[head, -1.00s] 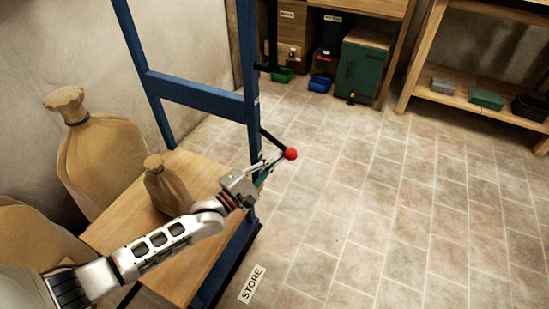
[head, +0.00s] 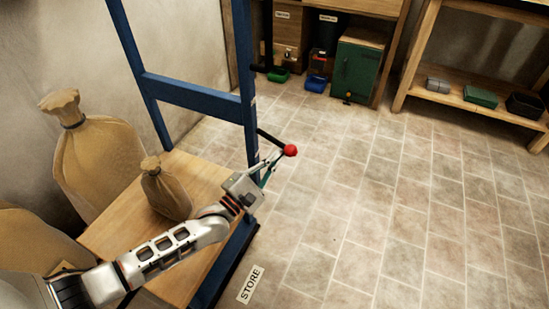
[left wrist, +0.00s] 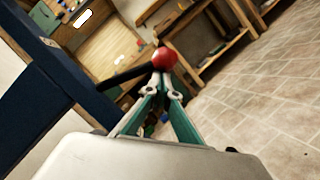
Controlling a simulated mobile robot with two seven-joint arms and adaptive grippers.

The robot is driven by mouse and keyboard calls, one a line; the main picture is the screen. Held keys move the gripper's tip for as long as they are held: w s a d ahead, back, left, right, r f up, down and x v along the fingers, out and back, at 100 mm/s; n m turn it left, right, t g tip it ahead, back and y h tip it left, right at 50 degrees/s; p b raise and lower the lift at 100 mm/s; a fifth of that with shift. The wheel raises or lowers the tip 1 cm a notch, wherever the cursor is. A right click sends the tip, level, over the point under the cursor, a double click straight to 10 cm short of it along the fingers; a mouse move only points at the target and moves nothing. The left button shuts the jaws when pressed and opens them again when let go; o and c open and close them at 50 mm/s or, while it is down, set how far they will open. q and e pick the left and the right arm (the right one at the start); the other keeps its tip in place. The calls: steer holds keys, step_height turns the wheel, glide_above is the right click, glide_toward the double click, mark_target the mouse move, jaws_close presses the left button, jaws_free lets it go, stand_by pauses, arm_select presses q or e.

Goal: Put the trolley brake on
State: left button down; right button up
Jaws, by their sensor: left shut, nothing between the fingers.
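The trolley (head: 190,92) has a blue upright frame and a wooden deck (head: 120,225) at the left of the head view. Its brake lever is a black bar (head: 268,136) with a red ball knob (head: 290,150), sticking out to the right of the blue post. My left gripper (head: 277,160) is shut and empty, its fingertips close by the knob. In the left wrist view the red knob (left wrist: 165,59) shows just beyond the tips of the shut fingers (left wrist: 161,82). I cannot tell whether they touch. My right gripper is not in view.
A small tied sack (head: 165,192) stands on the deck, with a larger sack (head: 98,158) behind it. A STORE label (head: 250,285) lies on the floor. A green cabinet (head: 357,68) and a wooden shelf (head: 465,98) stand at the back. The tiled floor at right is clear.

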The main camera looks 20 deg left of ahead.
mark_target(285, 148)
arm_select(q)
steer(key=r+n, duration=0.1)
steer(key=n, duration=0.1)
steer(key=d+r+n+t+y, duration=0.1)
steer(key=r+n, duration=0.1)
steer(key=d+r+n+t+y, duration=0.1)
steer(key=n, duration=0.2)
steer(key=shift+r, duration=0.2)
steer(key=shift+r+n+t+y, duration=0.15)
steer(key=shift+r+n+y, duration=0.45)
steer(key=shift+n, duration=0.5)
steer(key=shift+r+n+t+y, duration=0.1)
steer(key=shift+r+n+y, duration=0.5)
steer(key=shift+n, duration=0.5)
steer(key=shift+r+n+t+y, duration=0.15)
steer(key=shift+r+n+y, duration=0.45)
steer(key=shift+n, duration=0.5)
